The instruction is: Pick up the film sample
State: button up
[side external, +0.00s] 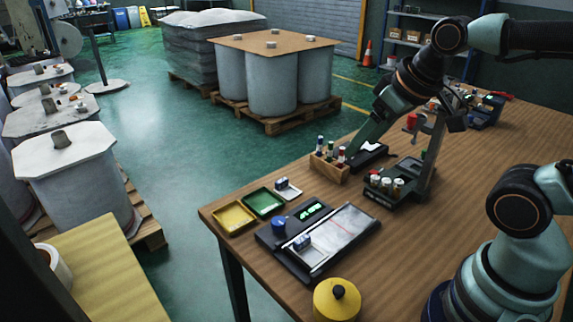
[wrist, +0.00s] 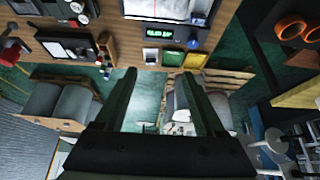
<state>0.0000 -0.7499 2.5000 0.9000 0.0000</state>
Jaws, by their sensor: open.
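A pale, see-through sheet with a thin red line (side external: 345,238), which looks like the film sample, lies on the flat plate of a dark device with a green display (side external: 310,211). A small blue and white block (side external: 302,242) sits at its left end. The sheet shows partly at the top of the wrist view (wrist: 168,8). My gripper (side external: 358,146) is in the air behind the wooden marker holder, well back from the sheet. In the wrist view its two fingers (wrist: 158,72) are spread apart with nothing between them.
A yellow tray (side external: 233,217), a green tray (side external: 264,203) and a small white tray (side external: 288,190) sit near the table's left edge. A wooden holder with several markers (side external: 329,164) and a dark stand (side external: 400,180) are close to my gripper. A yellow knobbed weight (side external: 337,300) is in front.

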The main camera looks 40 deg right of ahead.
jog(key=shift+c, duration=1.4)
jog(key=m+g, duration=0.6)
jog(key=m, duration=1.2)
send_over(302, 239)
notch_tip(302, 239, down, 11)
jog(key=f, duration=0.5)
jog(key=shift+s+a+f, duration=0.1)
jog(key=shift+a+f, duration=0.1)
jog(key=shift+f, duration=0.2)
jog(key=shift+d+f, duration=0.2)
jog(key=shift+f, duration=2.5)
